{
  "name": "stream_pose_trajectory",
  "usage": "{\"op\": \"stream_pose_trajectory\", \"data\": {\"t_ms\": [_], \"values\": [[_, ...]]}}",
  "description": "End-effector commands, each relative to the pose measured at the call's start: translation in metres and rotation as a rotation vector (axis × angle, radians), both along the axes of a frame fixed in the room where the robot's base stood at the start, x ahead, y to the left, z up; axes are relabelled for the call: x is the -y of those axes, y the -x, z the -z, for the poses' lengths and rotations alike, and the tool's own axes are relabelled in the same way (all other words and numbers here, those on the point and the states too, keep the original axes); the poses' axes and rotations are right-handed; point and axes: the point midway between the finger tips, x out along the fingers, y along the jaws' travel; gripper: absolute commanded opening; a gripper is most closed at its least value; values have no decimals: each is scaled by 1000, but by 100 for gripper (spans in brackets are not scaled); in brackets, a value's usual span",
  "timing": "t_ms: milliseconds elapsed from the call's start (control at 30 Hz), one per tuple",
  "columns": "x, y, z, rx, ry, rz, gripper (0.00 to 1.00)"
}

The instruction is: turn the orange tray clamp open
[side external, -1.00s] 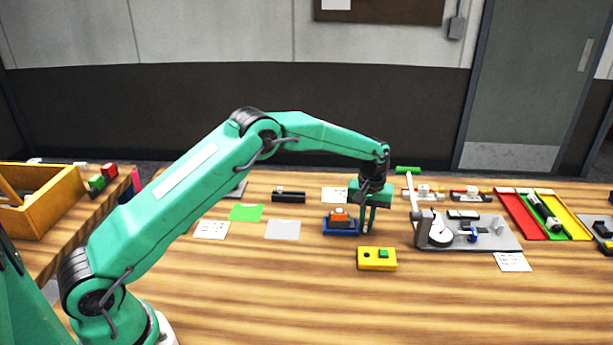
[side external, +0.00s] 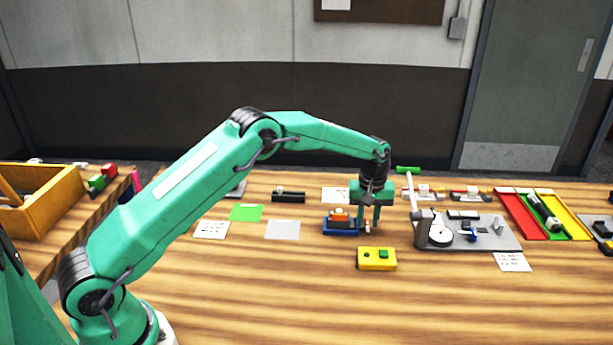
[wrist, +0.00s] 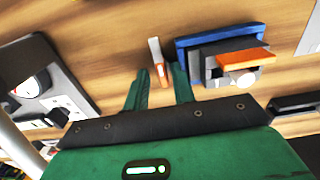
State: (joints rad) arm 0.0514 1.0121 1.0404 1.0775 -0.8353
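A blue tray (side external: 338,229) sits on the table, left of my gripper in the side view; it also shows in the wrist view (wrist: 186,54). A grey block with an orange bar (wrist: 243,57) and a pale round knob lies in it. A small upright piece, white and orange (wrist: 158,62), stands beside the tray; I cannot tell which orange part is the clamp. My gripper (side external: 369,224) points down beside the tray. In the wrist view its two green fingers (wrist: 159,78) are apart, one on each side of the white-and-orange piece, with gaps visible.
A grey plate with a dial fixture (side external: 468,244) stands to the right. Paper cards and a dark block (side external: 288,197) lie behind and left. The front of the table is clear.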

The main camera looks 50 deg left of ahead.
Motion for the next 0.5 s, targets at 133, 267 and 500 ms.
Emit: {"op": "stream_pose_trajectory", "data": {"t_ms": [133,267,500], "values": [[-3,3,1,-13,-1,-3,32],[-3,4,2,-17,-1,-4,32],[-3,4,-4,-18,-1,-4,32]]}}
